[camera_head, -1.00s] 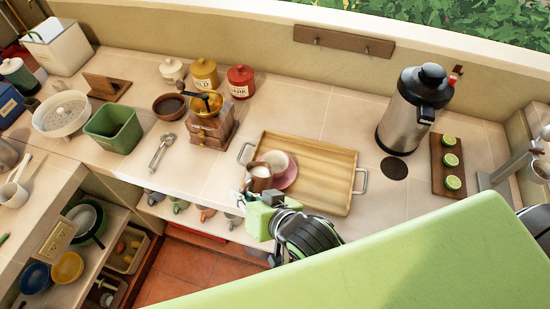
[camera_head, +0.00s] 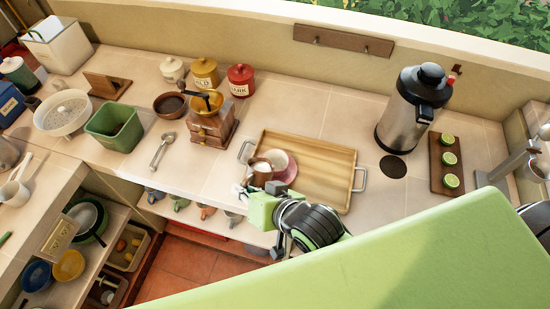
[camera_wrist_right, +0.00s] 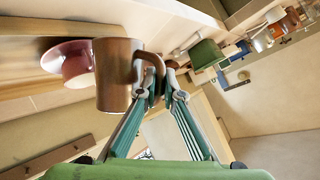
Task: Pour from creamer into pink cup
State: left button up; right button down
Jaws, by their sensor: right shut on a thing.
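The brown creamer (camera_head: 260,178) is held by my right gripper (camera_head: 248,191) at the left part of the tray; white shows in its mouth. In the right wrist view, the fingers (camera_wrist_right: 160,88) are shut on the handle of the creamer (camera_wrist_right: 115,78). The pink cup (camera_head: 280,158) sits on a pink saucer (camera_head: 287,178) on the tray, just right of the creamer and partly hidden by it. The cup (camera_wrist_right: 76,67) also shows behind the creamer in the right wrist view. No stream of liquid is visible. My left gripper is out of view.
The wooden tray (camera_head: 325,172) has metal handles and a bare right part. A coffee grinder (camera_head: 211,128) stands to its left. A metal dispenser (camera_head: 410,108) and a board with lime halves (camera_head: 446,187) are to the right.

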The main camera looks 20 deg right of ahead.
jog(key=shift+w+d+r, duration=0.1)
jog(key=shift+d+r, duration=0.05)
jog(key=shift+r, duration=0.1)
jog(key=shift+w+r, duration=0.1)
jog(key=shift+w, duration=0.05)
jog(key=shift+d+r, duration=0.2)
jog(key=shift+w+a+r+p, duration=0.15)
jog(key=shift+r+p, duration=0.05)
jog(key=shift+p, duration=0.2)
jog(key=shift+d+r+m, duration=0.2)
jog(key=shift+d+m, duration=0.1)
jog(key=shift+w+a+g, duration=0.15)
jog(key=shift+a+g, duration=0.05)
jog(key=shift+g, duration=0.1)
jog(key=shift+d, duration=0.1)
jog(key=shift+d+y, duration=0.2)
jog(key=shift+y, duration=0.1)
